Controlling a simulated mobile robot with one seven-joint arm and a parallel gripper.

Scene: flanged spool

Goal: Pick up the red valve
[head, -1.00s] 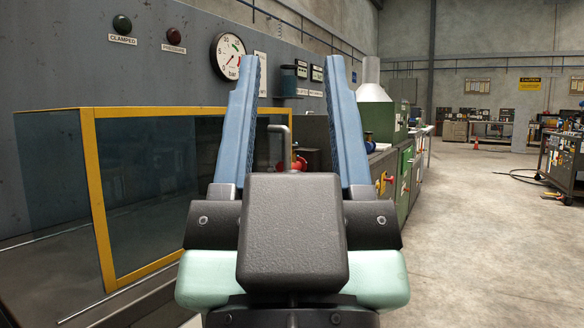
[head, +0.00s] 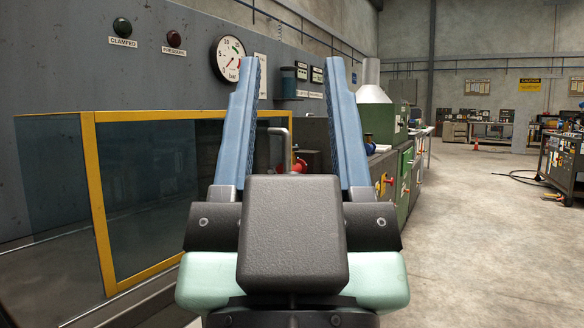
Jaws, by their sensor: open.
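A red part that looks like the valve (head: 299,165) shows in the head view between the fingers of my gripper (head: 291,68), just above its dark body. It is small here, sits beyond the gripper near a grey bent pipe (head: 289,131), and its lower part is hidden by the gripper body. My gripper is open, with its two blue fingers wide apart and pointing up and away. Nothing is between the fingertips, and the gripper does not appear to touch the red part.
A yellow-framed glass guard (head: 95,200) stands on the left, before a grey panel with a gauge (head: 230,57). Green machines (head: 405,180) stand right of the gripper. A dark cart (head: 562,165) is at the far right. The concrete floor (head: 465,240) between is largely clear.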

